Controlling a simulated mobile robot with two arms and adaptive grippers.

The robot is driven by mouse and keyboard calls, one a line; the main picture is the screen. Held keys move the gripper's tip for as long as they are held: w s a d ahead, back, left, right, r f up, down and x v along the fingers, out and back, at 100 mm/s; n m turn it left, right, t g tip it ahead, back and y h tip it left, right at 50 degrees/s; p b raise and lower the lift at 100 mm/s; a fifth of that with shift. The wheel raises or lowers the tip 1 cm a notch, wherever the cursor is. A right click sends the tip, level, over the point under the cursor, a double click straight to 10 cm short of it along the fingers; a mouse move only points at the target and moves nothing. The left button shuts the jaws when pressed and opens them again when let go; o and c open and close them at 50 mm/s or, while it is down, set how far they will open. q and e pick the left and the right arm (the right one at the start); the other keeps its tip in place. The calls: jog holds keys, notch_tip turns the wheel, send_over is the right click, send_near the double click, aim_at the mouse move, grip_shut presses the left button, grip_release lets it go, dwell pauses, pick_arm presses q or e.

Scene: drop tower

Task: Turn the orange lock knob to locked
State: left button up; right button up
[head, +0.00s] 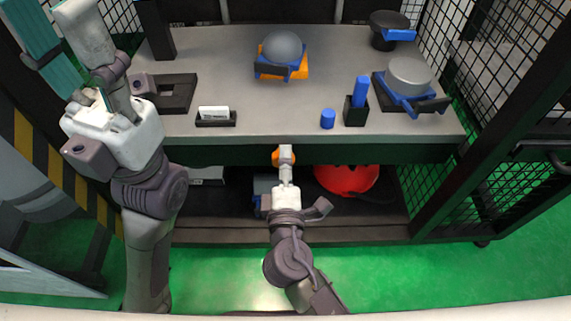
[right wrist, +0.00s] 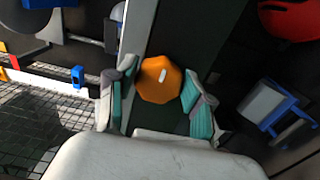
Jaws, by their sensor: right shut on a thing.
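The orange lock knob (right wrist: 158,82) sits on the dark front panel under the tabletop. In the right wrist view it is a faceted orange disc with a short white mark, slightly tilted in the picture. In the head view only a little orange (head: 276,158) shows beside my fingers. My right gripper (head: 286,152) is shut on the knob; in the right wrist view its teal-padded fingers (right wrist: 162,98) lie on either side of it. My left gripper (head: 60,35) is at the upper left, apart from the knob, with its fingers spread and empty.
The grey tabletop (head: 235,65) holds a grey dome on a blue and orange base (head: 284,50), a second grey round part (head: 408,76), a blue cylinder (head: 328,119) and a black holder (head: 355,112). A red rounded object (head: 346,179) is below. Mesh panels (head: 510,70) stand at right.

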jog(key=shift+f, duration=0.15)
dwell(0.3)
jog(key=o, duration=1.1)
jog(key=shift+s, duration=0.1)
jog(key=s, duration=1.2)
